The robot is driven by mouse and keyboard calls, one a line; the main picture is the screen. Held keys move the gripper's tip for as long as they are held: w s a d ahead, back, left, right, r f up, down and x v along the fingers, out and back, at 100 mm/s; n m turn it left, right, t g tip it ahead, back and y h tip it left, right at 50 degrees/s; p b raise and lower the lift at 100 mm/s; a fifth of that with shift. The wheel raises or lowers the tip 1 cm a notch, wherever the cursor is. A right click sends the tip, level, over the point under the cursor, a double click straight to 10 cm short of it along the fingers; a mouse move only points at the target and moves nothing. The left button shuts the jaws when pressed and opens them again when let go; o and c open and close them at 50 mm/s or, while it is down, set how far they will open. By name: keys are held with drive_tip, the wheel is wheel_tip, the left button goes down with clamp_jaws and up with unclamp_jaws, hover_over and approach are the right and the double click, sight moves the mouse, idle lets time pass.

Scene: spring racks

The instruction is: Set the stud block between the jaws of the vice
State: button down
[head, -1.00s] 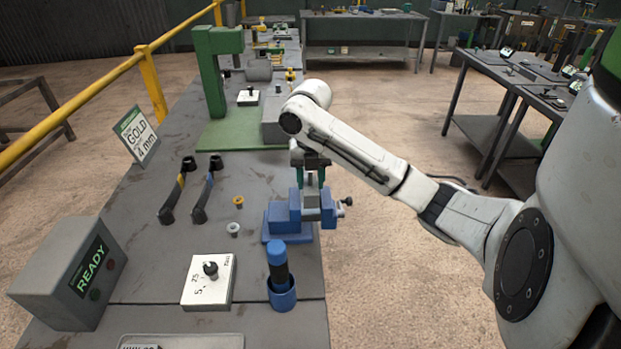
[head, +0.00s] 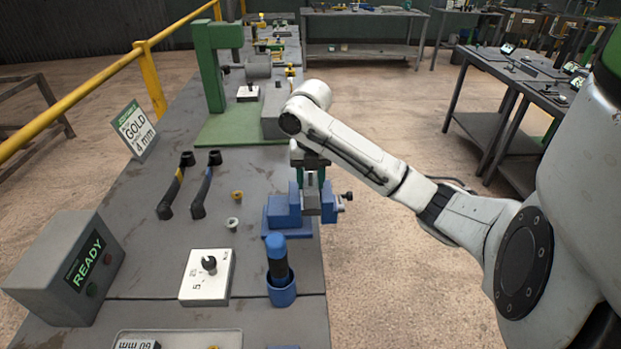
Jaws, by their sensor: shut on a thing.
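The blue vice (head: 283,211) stands at the right edge of the bench, with its screw handle on the right. My gripper (head: 312,183) points down over the vice, its green fingers shut on the small grey stud block (head: 312,201). The block is at the right part of the vice, at about the height of its jaws. The fingers and arm partly cover it, and I cannot tell whether it is down between the jaws or just above them.
A blue-capped tool stands in a blue cup (head: 283,293) in front of the vice. A white dial box (head: 206,278), two dark-handled wrenches (head: 204,186) and a green press (head: 212,75) share the bench. Open floor lies to the right.

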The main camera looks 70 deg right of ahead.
drive_tip(key=shift+f, duration=0.25)
drive_tip(key=shift+c, duration=0.3)
unclamp_jaws()
idle(0.5)
wheel_tip(320, 180, up, 7)
drive_tip(key=p, duration=0.6)
drive_tip(key=shift+p, duration=0.35)
idle(0.9)
